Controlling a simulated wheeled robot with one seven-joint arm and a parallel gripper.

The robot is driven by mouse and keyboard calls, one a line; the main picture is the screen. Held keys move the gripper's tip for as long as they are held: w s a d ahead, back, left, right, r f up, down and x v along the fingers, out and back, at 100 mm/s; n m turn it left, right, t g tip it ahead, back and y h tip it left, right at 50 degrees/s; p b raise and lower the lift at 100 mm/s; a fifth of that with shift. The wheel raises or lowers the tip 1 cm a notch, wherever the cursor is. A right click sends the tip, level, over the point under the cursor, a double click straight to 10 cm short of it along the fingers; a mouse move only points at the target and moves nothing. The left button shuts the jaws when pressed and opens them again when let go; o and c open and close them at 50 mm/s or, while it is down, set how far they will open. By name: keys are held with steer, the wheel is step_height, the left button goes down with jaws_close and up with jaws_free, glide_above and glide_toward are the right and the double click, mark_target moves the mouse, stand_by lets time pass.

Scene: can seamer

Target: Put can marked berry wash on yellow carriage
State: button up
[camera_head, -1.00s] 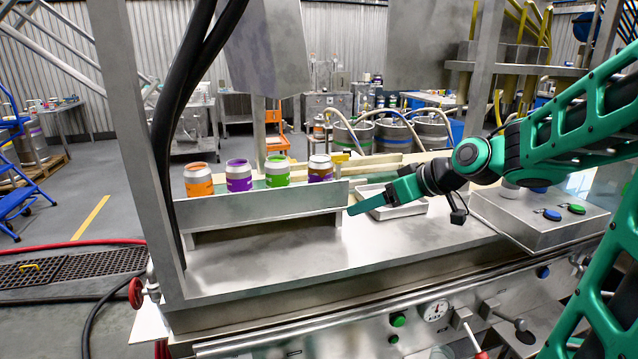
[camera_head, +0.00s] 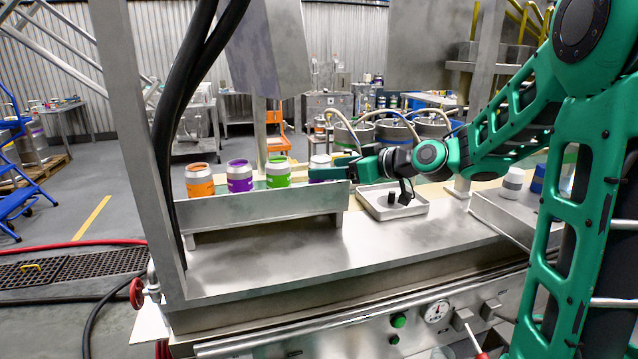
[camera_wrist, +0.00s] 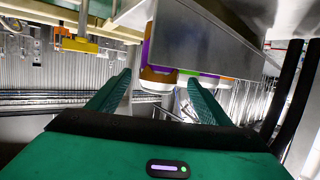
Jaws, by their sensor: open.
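Several cans stand in a row behind the metal rail: orange (camera_head: 199,180), purple (camera_head: 239,176), green (camera_head: 277,173), and a brown can with a purple band (camera_wrist: 150,72) at the right end. No lettering is readable, so I cannot tell which is marked berry wash. My gripper (camera_head: 325,173) is open at the right-end can and hides most of it in the head view. In the wrist view that can shows between the open fingers (camera_wrist: 158,82); contact is unclear. A yellow block (camera_wrist: 79,45), possibly the carriage, shows at upper left in the wrist view.
The metal rail (camera_head: 265,208) runs along the front of the cans. A shallow tray (camera_head: 416,211) lies to the right. The steel worktop (camera_head: 300,252) in front is clear. A frame post (camera_head: 142,150) and black hoses (camera_head: 178,120) stand at left.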

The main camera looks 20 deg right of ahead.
steer(key=x, duration=0.4)
steer(key=shift+w+f, duration=0.2)
steer(key=shift+f, duration=0.15)
steer(key=shift+c, duration=0.6)
steer(key=c, duration=1.4)
